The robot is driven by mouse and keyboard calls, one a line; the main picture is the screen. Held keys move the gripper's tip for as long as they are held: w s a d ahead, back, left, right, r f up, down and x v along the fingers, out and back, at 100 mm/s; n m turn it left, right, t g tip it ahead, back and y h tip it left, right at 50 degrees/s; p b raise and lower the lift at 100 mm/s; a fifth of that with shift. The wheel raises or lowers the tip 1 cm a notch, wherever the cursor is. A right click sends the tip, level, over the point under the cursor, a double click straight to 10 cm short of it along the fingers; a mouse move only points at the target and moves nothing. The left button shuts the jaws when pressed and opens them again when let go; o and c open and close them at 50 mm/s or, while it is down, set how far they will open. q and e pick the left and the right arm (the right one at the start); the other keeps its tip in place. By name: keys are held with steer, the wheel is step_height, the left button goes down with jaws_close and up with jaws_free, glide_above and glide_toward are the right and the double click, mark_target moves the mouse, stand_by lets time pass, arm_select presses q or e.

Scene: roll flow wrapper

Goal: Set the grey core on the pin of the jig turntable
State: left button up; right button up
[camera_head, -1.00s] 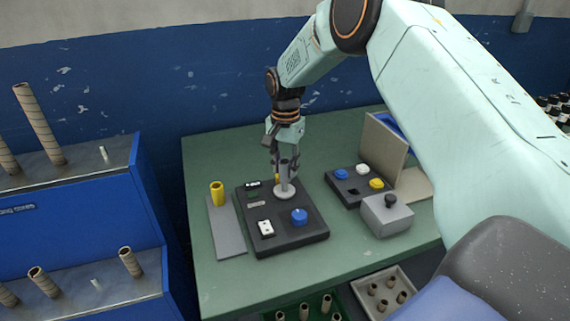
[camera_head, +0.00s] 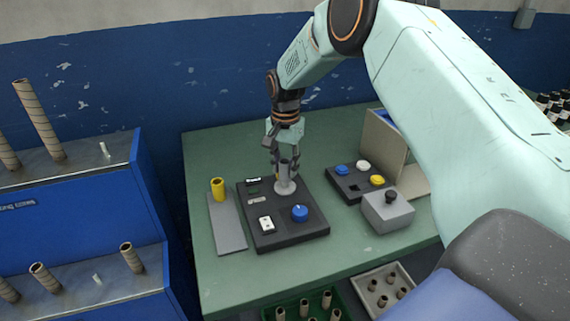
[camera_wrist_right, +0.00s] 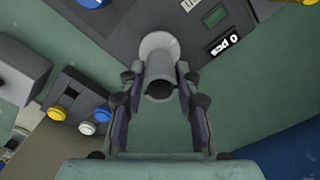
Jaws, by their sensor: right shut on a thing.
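The grey core (camera_head: 284,172) stands upright over the pale round disc of the jig turntable (camera_head: 279,189). Its lower end appears to meet the disc; the pin is hidden, so I cannot tell how far it is seated. My right gripper (camera_head: 283,166) points down from above and is shut on the core. In the right wrist view the core (camera_wrist_right: 161,72) sits between the two fingers (camera_wrist_right: 160,88), its open top end facing the camera, with the disc (camera_wrist_right: 158,43) behind it. My left gripper is not in view.
A yellow core (camera_head: 217,189) stands on a grey plate (camera_head: 228,230) to the left. A button box (camera_head: 345,188) and a grey box (camera_head: 388,214) are to the right.

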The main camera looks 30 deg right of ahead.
steer(key=shift+f, duration=1)
stand_by(0.7)
steer(key=o, duration=0.9)
steer(key=shift+f, duration=0.1)
steer(key=shift+o, duration=0.4)
steer(key=o, duration=0.4)
steer(key=shift+r+p, duration=3.8)
steer(key=shift+r, duration=0.3)
steer(key=shift+f, duration=0.25)
